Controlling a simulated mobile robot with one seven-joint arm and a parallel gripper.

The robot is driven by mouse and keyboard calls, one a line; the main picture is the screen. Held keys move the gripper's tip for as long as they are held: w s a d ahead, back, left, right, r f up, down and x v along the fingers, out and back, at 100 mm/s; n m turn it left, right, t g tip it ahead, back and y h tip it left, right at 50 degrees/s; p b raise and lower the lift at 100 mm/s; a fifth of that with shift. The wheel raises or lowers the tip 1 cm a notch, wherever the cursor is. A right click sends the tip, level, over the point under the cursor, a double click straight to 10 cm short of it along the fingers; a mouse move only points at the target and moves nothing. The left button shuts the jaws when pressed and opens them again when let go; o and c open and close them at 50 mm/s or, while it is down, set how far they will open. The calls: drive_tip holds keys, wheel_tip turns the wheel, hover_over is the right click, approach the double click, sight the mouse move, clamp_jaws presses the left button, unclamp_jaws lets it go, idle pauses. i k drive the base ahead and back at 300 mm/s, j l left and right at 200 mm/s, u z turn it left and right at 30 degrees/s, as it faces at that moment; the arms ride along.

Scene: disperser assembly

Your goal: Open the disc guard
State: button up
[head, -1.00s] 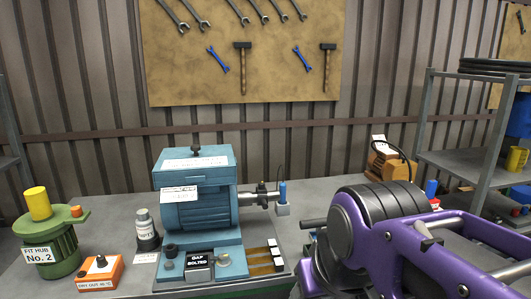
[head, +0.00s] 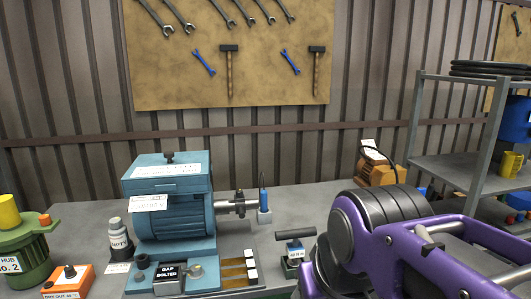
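A blue machine (head: 168,218) stands on the bench left of centre. Its boxy upper cover (head: 140,187) has a black knob and white labels on top and appears closed. I cannot tell for certain which part is the disc guard. A metal shaft fitting (head: 236,205) sticks out of the machine's right side. My purple and dark grey arm fills the lower right, to the right of the machine and apart from it in the picture. My gripper's fingers do not show.
A blue-topped tool in a pale holder (head: 264,214) stands right of the shaft. A dark bar (head: 295,234) and small block (head: 295,252) lie by my arm. Shelving (head: 440,168) is right.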

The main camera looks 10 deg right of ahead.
sight(389, 168)
drive_tip(key=i+l, duration=0.1)
drive_tip(key=l, duration=0.45)
drive_tip(key=i+l, duration=0.1)
drive_tip(key=l, duration=0.5)
drive_tip(key=i+l, duration=0.1)
drive_tip(key=l, duration=0.45)
drive_tip(key=i+l, duration=0.1)
drive_tip(key=l, duration=0.5)
drive_tip(key=i+l, duration=0.1)
drive_tip(key=l, duration=0.45)
drive_tip(key=i+l, duration=0.1)
drive_tip(key=l, duration=0.45)
drive_tip(key=k+l+u, duration=0.3)
drive_tip(key=i+l+z, duration=0.3)
drive_tip(key=i+l, duration=0.1)
